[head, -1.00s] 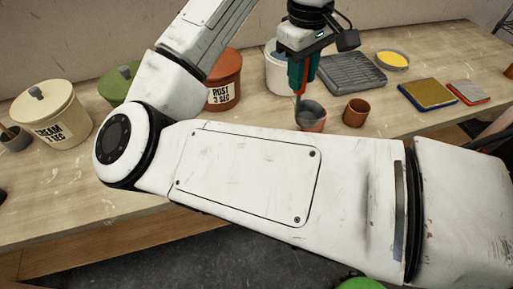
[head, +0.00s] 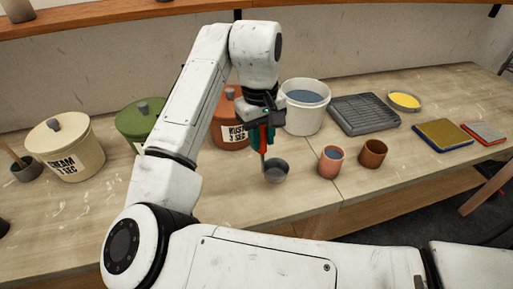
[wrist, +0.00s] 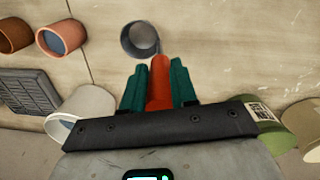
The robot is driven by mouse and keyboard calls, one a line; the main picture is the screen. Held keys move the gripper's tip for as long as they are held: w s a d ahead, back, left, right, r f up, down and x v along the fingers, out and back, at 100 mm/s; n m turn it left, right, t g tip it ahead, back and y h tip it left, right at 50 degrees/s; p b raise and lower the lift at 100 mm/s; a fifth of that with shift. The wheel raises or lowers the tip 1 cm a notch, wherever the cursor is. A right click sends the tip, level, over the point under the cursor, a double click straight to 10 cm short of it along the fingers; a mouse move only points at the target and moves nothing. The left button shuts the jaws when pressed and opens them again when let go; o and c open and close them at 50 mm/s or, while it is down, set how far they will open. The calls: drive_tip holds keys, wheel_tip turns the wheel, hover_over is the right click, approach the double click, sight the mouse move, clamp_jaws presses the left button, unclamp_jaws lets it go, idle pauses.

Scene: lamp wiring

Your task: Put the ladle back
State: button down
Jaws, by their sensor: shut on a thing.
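My gripper (head: 262,138) is shut on the ladle's red-orange handle, which stands roughly upright between the teal fingers. In the wrist view, my gripper (wrist: 158,84) has a finger on each side of the handle (wrist: 159,82). The ladle's grey metal bowl (head: 275,172) hangs below, in front of the rust crock and left of the pink cup. The bowl also shows in the wrist view (wrist: 140,40), and no glaze is clearly visible in it. I cannot tell whether the bowl touches the bench. No ladle rest is clearly identifiable.
The pink cup (head: 331,161) with bluish contents and a brown cup (head: 373,153) stand right. Behind are a white bucket (head: 304,118), the rust crock (head: 229,132) and a grey ribbed tray (head: 363,114). Green (head: 143,121) and cream (head: 66,150) crocks stand left. The front bench is mostly clear.

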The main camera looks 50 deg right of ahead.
drive_tip(key=shift+w+f, duration=0.45)
drive_tip(key=shift+f, duration=0.05)
drive_tip(key=shift+w+f+p, duration=0.2)
drive_tip(key=shift+f+p, duration=0.05)
drive_tip(key=shift+f, duration=0.75)
drive_tip(key=shift+w+f+p, duration=0.15)
drive_tip(key=shift+f+p, duration=0.1)
drive_tip(key=shift+f, duration=0.9)
drive_tip(key=c, duration=0.9)
unclamp_jaws()
drive_tip(key=r, duration=0.6)
drive_tip(key=r+b, duration=0.1)
drive_tip(key=r, duration=0.5)
drive_tip(key=shift+w+a+r, duration=0.15)
drive_tip(key=shift+a, duration=0.05)
